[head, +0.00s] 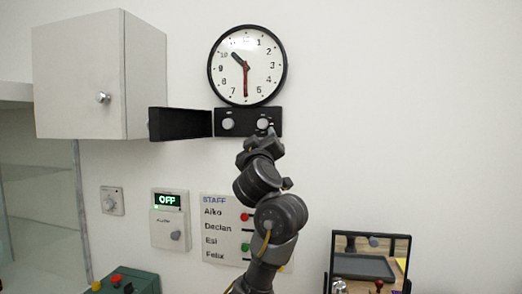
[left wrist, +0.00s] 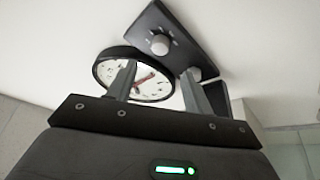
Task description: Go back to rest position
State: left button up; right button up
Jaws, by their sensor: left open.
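My left gripper (head: 262,135) is raised in front of the wall, just below the right knob of a black two-knob panel (head: 245,123). In the left wrist view its two fingers (left wrist: 160,82) are apart with nothing held between them. The panel shows there too (left wrist: 176,38), with one knob clear and the other partly hidden behind a finger. I cannot tell whether a finger touches that knob. My right gripper is not in view.
A round clock (head: 247,65) hangs above the panel. A white cabinet (head: 80,75) juts out at upper left. An OFF display box (head: 170,218), a staff board (head: 218,228), a dial (head: 112,200) and a framed mirror (head: 345,285) surround my arm. The wall at right is bare.

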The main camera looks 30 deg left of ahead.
pick_arm(q)
jog(key=shift+s+d+f, duration=0.2)
jog(key=shift+s, duration=0.25)
